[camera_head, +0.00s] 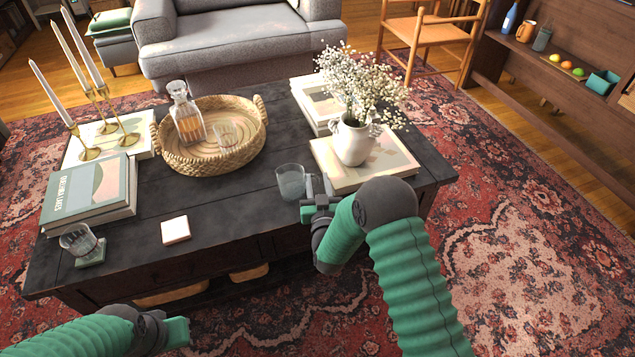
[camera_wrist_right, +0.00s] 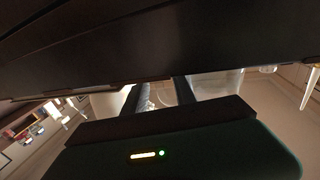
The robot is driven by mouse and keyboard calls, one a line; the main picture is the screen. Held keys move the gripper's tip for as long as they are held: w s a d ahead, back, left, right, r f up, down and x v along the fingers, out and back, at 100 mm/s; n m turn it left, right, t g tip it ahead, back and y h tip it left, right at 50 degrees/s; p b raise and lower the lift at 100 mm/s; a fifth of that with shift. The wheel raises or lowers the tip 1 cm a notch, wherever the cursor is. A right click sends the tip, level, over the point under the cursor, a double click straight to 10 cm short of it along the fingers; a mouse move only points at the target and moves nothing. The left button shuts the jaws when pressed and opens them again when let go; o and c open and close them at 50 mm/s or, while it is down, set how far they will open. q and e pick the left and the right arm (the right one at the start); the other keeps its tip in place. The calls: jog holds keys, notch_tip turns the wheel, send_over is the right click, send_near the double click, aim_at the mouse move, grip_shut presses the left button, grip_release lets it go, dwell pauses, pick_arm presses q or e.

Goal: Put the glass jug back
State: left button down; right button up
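A glass decanter (camera_head: 186,115) with a stopper and amber liquid stands upright in the round woven tray (camera_head: 172,163) on the dark coffee table; it is the most jug-like glass thing I see. A clear glass tumbler (camera_head: 290,182) stands on the table right of the tray. My right gripper (camera_head: 318,188) is just right of this tumbler, its fingers apart; I cannot tell whether they touch it. The right wrist view shows the two fingers (camera_wrist_right: 158,97) parted with nothing clearly held. My left gripper (camera_head: 176,333) is low in front of the table; its fingers do not show clearly.
A white flower vase (camera_head: 353,140) stands on a book (camera_head: 385,172) close behind my right gripper. Another tumbler (camera_head: 78,239), stacked books (camera_head: 88,190), brass candlesticks (camera_head: 127,138) and a pale coaster (camera_head: 175,230) occupy the left side. The table's middle is mostly clear.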

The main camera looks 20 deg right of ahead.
jog(key=shift+r, duration=0.1)
jog(key=shift+s+a+p, duration=0.1)
jog(key=shift+s+p, duration=0.25)
jog(key=s+r+n+g+y+p, duration=0.15)
jog(key=s+g, duration=0.65)
jog(key=s, duration=0.8)
jog(key=s+r+n+g+y+p, duration=0.1)
jog(key=s+r+g+y+p, duration=0.15)
jog(key=s+g, duration=0.9)
jog(key=s+r+t+p, duration=0.2)
jog(key=r+p, duration=1.6)
jog(key=s+r+t+p, duration=0.2)
jog(key=r+p, duration=1.7)
jog(key=shift+s+a+r+h, duration=0.25)
jog(key=shift+s+r+h, duration=0.05)
jog(key=shift+t, duration=0.25)
